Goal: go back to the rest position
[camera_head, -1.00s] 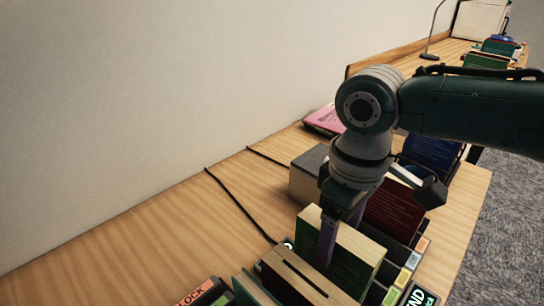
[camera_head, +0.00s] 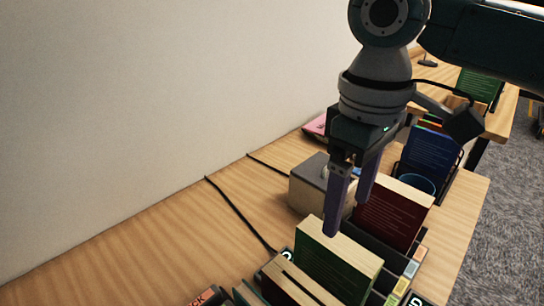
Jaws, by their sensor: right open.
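My right gripper (camera_head: 348,207) hangs down from the top right, its two purple fingers apart and empty. Its fingertips are just above and behind the green book (camera_head: 335,268), which stands upright in the dark sorter (camera_head: 391,262). A dark red book (camera_head: 393,213) stands in the sorter behind it, to the right of the fingers. My left gripper does not show.
A grey box (camera_head: 307,188) sits behind the sorter, and black cables (camera_head: 238,207) lie on the wooden table (camera_head: 150,252). A blue book (camera_head: 430,152) and a blue cup (camera_head: 417,183) stand farther back. The table's left is clear.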

